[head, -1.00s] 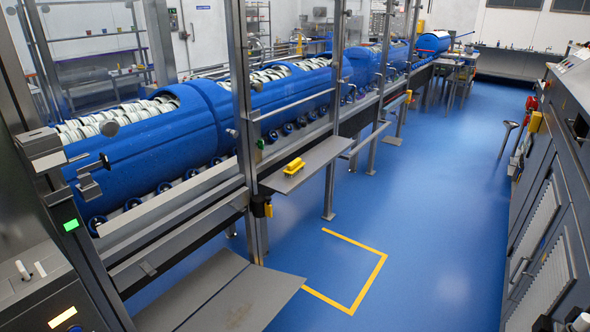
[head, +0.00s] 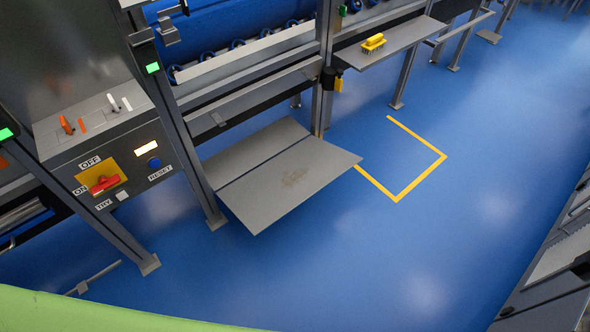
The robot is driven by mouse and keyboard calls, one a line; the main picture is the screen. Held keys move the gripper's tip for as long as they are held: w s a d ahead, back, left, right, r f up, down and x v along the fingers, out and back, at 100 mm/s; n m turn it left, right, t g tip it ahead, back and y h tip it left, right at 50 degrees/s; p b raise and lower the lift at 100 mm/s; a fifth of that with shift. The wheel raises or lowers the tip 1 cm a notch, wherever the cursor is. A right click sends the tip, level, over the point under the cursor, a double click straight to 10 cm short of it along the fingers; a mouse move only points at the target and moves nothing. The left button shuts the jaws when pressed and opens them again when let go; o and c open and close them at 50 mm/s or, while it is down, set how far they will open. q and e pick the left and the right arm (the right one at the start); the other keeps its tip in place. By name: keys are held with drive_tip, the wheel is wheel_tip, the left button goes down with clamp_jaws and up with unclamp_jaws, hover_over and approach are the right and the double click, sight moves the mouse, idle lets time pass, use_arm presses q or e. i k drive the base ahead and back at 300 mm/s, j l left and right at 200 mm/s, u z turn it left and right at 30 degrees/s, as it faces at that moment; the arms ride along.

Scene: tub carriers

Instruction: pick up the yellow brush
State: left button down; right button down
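The yellow brush (head: 373,42) rests on a narrow grey shelf (head: 392,43) fixed to the machine frame, in the upper middle of the head view. It has a yellow handle on top and its dark bristles face down. Neither of my grippers shows in the head view. Nothing touches the brush apart from the shelf.
A control box (head: 110,150) with a red switch stands at the left. A low grey platform (head: 290,180) juts out below the machine. The blue floor (head: 330,270) is open, with a yellow marked corner (head: 443,157). Dark cabinets (head: 550,270) line the right edge.

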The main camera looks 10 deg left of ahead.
sight(376, 42)
drive_tip(key=i+l, duration=0.25)
drive_tip(key=i, duration=0.2)
drive_tip(key=i+l+u, duration=0.1)
drive_tip(key=i, duration=0.35)
drive_tip(key=l, duration=0.1)
